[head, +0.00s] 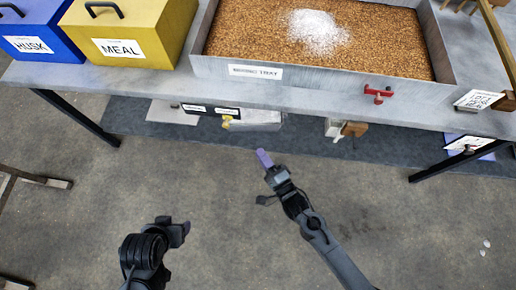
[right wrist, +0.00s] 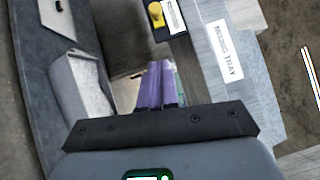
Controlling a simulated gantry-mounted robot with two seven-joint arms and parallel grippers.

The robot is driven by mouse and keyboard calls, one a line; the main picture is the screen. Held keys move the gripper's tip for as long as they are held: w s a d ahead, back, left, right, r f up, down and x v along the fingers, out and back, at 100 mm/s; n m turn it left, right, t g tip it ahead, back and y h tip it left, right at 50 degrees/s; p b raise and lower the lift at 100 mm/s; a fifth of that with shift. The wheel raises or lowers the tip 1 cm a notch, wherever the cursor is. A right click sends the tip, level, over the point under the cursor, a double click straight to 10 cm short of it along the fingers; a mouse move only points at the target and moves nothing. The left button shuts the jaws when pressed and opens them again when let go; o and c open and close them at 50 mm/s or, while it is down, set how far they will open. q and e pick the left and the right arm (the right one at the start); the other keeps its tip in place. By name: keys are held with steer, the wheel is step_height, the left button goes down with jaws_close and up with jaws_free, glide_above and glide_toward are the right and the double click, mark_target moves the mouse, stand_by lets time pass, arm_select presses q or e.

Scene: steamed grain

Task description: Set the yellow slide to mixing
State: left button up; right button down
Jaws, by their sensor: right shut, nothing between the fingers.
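The yellow slide (head: 227,121) is a small yellow piece below the front edge of the mixing tray's table, under the right one of two small labels. It also shows at the top of the right wrist view (right wrist: 155,14), beside one label (right wrist: 174,17). The label words are too small to read. My right gripper (head: 264,158) is shut and empty, its purple fingers together, below and to the right of the slide and apart from it. In the right wrist view the fingers (right wrist: 155,85) point up the picture. My left gripper (head: 183,229) hangs lower left, its fingers unclear.
The mixing tray (head: 255,72) holds brown grain with a white heap. A blue HUSK box (head: 20,62) and yellow MEAL box (head: 130,25) stand left of it. A red handle (head: 378,94) sits on the front edge. A grey shelf (head: 300,142) lies below; the floor in front is clear.

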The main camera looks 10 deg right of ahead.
steer(key=b, duration=0.3)
glide_toward(227, 122)
steer(key=w+d+f, duration=0.1)
steer(key=w+d, duration=0.2)
steer(key=a, duration=0.1)
steer(key=w+a+b, duration=0.1)
steer(key=a, duration=0.1)
steer(key=w+a, duration=0.1)
steer(key=shift+a+r+b, duration=0.15)
steer(key=shift+r+b, duration=0.25)
